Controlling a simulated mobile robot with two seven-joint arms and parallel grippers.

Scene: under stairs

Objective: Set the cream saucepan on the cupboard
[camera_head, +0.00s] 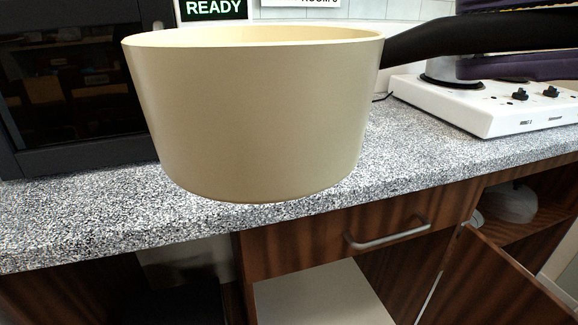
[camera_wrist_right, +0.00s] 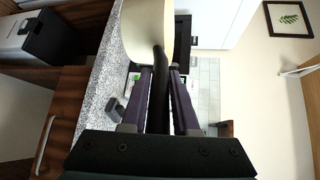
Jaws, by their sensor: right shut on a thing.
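The cream saucepan (camera_head: 250,120) is large and upright in the head view, in front of or above the speckled worktop of the wooden cupboard (camera_head: 90,215). I see no contact with the worktop. Its black handle (camera_head: 450,38) points right. My right gripper (camera_head: 520,66) shows as purple fingers at the right edge. In the right wrist view, my right gripper (camera_wrist_right: 160,75) is shut on the black handle, with a finger on each side, and the cream pan (camera_wrist_right: 143,28) is beyond the fingertips. The pan hides part of the worktop. My left gripper is not in view.
A black oven-like box (camera_head: 70,90) stands on the worktop at left. A white hotplate (camera_head: 480,105) with a metal pot stands at right. Below are a drawer with a metal handle (camera_head: 388,234), open shelves and an open door (camera_head: 500,275). Worktop between box and hotplate looks clear where visible.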

